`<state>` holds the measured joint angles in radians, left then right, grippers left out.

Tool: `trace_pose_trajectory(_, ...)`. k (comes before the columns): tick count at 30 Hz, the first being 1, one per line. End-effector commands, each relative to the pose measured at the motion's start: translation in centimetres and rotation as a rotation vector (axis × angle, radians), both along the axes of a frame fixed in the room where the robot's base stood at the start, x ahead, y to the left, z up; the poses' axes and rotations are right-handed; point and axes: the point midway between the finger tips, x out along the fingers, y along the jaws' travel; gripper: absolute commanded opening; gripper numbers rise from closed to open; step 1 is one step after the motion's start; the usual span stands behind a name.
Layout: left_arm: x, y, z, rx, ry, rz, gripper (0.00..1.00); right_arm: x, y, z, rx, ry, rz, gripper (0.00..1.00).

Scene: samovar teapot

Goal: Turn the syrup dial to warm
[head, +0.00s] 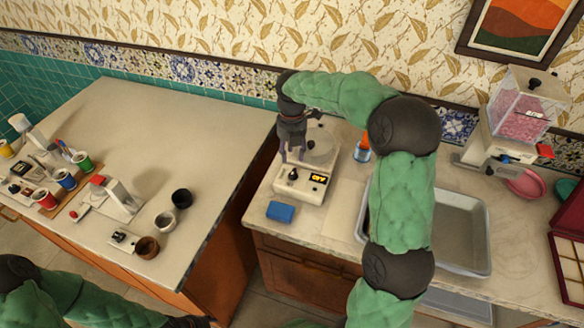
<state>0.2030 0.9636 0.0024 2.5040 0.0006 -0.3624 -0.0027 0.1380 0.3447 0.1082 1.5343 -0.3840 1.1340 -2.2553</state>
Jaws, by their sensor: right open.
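A cream warmer (310,188) with a round plate on top stands at the left end of the right counter. Its front panel has a small dark dial (293,174) and a lit display with yellow characters (319,178), too small to read surely. My right gripper (292,157) points down just above and behind the dial, over the warmer's left side. It is open with nothing seen between its fingers. Whether a finger touches the dial or warmer, I cannot tell. My left arm shows at the lower left, but its gripper is out of view.
A blue block (281,211) lies in front of the warmer. An orange-and-blue bottle (362,147) stands behind my right arm, and a grey sink (462,232) is to the right. The left counter (150,125) holds cups and small devices; its back is clear.

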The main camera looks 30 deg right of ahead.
Motion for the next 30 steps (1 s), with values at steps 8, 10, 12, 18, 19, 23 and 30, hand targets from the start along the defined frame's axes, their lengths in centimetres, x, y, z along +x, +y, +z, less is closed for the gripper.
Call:
trace_pose_trajectory(8, 0.0, 0.0, -1.8, 0.0, -0.001, 0.0, 0.4, 0.0, 0.0, -5.4, 0.0, 0.003, 0.0, 0.44)
trace_pose_trajectory(10, 0.0, 0.0, -2.1, 0.0, 0.0, 0.0, 0.4, 0.0, 0.0, -6.3, 0.0, 0.003, 0.0, 0.44)
trace_pose_trajectory(12, 0.0, 0.0, -2.3, 0.0, -0.001, 0.0, 0.4, 0.0, 0.0, -7.1, 0.0, 0.001, 0.0, 0.44)
trace_pose_trajectory(18, 0.0, 0.0, -2.6, 0.0, -0.001, 0.0, 0.4, 0.0, 0.0, -8.1, 0.0, 0.0, 0.0, 0.44)
trace_pose_trajectory(19, 0.0, 0.0, -2.6, 0.0, -0.001, 0.0, 0.4, 0.0, 0.0, -8.2, 0.0, 0.0, 0.0, 0.44)
trace_pose_trajectory(23, 0.0, 0.0, -2.6, 0.0, -0.001, 0.0, 0.4, 0.0, 0.0, -8.2, -0.001, -0.001, 0.0, 0.44)
trace_pose_trajectory(30, 0.0, 0.0, -2.6, 0.0, -0.001, 0.0, 0.4, 0.0, 0.0, -8.2, 0.0, 0.0, 0.0, 0.13)
